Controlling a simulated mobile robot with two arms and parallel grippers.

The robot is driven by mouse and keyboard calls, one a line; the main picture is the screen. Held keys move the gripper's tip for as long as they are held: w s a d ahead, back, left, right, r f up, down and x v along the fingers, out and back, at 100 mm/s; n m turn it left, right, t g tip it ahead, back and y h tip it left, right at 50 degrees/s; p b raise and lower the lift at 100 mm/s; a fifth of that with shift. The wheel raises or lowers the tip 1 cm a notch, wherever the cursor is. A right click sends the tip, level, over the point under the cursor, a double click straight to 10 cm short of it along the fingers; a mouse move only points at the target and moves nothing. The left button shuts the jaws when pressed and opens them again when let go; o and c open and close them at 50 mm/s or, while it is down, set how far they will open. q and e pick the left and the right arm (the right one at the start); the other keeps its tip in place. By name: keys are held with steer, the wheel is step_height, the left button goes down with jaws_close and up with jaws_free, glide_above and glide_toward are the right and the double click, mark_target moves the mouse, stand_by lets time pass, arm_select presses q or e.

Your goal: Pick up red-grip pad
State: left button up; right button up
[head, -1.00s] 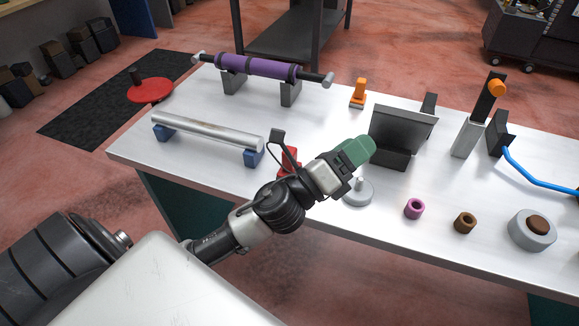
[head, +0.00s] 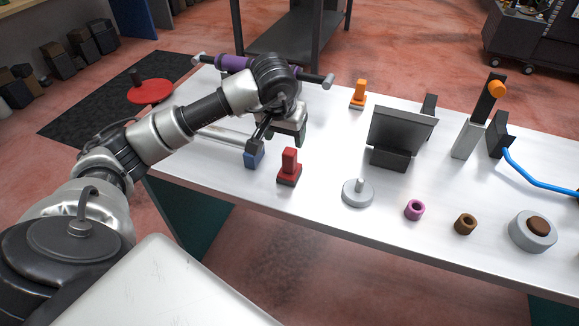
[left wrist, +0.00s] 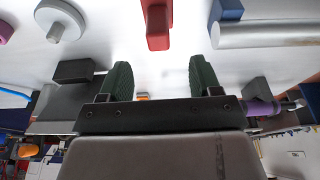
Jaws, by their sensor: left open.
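The red-grip pad (head: 289,165) stands upright on the white table, a red grip on a dark base, near the front edge. In the left wrist view its red grip (left wrist: 158,24) shows at the top, beyond my fingertips and between their lines. My left gripper (head: 301,134) is just behind the pad in the head view, apart from it. Its green fingers are mostly hidden by the wrist there. In the left wrist view the left gripper (left wrist: 161,78) is open and empty. My right gripper is not in view.
A silver bar (head: 222,134) on blue blocks lies left of the pad, partly behind my arm. A grey disc with a peg (head: 357,193) stands right of it. An orange-grip pad (head: 358,93) and a dark panel (head: 401,131) stand farther back. A purple roller (head: 234,63) is behind my wrist.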

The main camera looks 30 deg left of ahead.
mark_target(289, 151)
arm_select(q)
steer(key=x, duration=0.5)
steer(key=shift+s, duration=0.1)
steer(key=shift+p+x, duration=0.85)
steer(key=shift+x, duration=1.9)
steer(key=shift+c, duration=0.2)
steer(key=shift+r, duration=0.1)
steer(key=c, duration=1)
